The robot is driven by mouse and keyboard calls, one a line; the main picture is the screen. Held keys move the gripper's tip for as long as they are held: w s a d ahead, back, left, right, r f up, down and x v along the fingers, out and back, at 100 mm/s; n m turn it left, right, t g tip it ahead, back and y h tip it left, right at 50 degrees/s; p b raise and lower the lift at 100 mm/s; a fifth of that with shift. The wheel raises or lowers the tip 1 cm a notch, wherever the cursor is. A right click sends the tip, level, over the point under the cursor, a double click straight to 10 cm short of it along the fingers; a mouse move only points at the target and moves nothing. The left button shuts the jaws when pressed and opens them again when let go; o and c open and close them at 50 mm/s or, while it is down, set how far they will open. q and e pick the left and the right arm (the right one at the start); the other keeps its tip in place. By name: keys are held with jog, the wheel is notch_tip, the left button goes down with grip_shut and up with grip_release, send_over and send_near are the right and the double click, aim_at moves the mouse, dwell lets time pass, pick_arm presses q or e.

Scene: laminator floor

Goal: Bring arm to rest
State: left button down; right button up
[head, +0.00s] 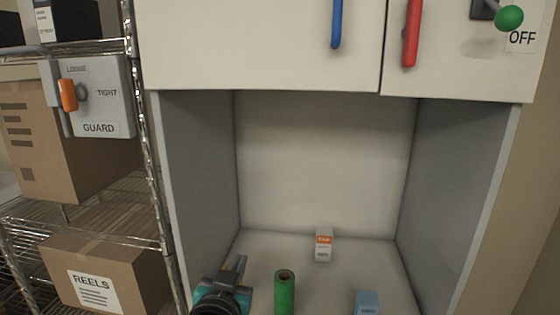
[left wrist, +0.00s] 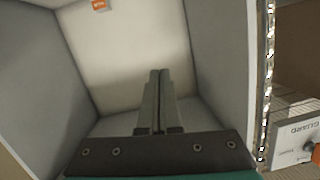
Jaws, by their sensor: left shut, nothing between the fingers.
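My left gripper (head: 236,270) shows at the bottom of the head view, in front of the open cabinet bay (head: 325,165), left of a green roll. In the left wrist view its two fingers (left wrist: 158,75) lie together with nothing between them, pointing into the bay. The left arm behind the gripper is mostly out of view. My right gripper is in neither view.
In the bay stand a green roll (head: 284,292), a small orange-and-white box (head: 323,245) and a blue box (head: 367,303). Above are blue (head: 337,24) and red (head: 411,32) handles. At left, a wire shelf holds a GUARD panel (head: 100,97) and a REELS carton (head: 105,275).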

pick_arm(q)
jog(key=s+a+f+n+g+y, duration=0.1)
jog(key=s+a+f+g, duration=0.2)
jog(key=s+f, duration=0.35)
jog(key=s+a+f+g, duration=0.2)
jog(key=s+f+g, duration=0.1)
jog(key=s+f, duration=0.3)
jog(key=s+a+f+g, duration=0.2)
jog(key=s+f+g, duration=0.15)
jog(key=s, duration=0.45)
jog(key=s+a+f+g, duration=0.2)
jog(key=s+f+g, duration=0.15)
jog(key=s, duration=0.35)
notch_tip(320, 180, down, 28)
jog(key=s+r+b, duration=0.1)
jog(key=s+b, duration=0.1)
jog(key=b, duration=0.4)
jog(key=s+a+f+g+b, duration=0.1)
jog(key=s+f+b, duration=0.2)
jog(key=s+f, duration=0.4)
jog(key=s+a+f+b, duration=0.1)
jog(key=s+f+b, duration=0.2)
jog(key=s+f, duration=0.5)
notch_tip(320, 180, down, 7)
jog(key=shift+s+m+g+b, duration=0.25)
jog(key=shift+m+g+b, duration=0.05)
jog(key=shift+m+g, duration=0.1)
jog(key=c, duration=1.6)
grip_release()
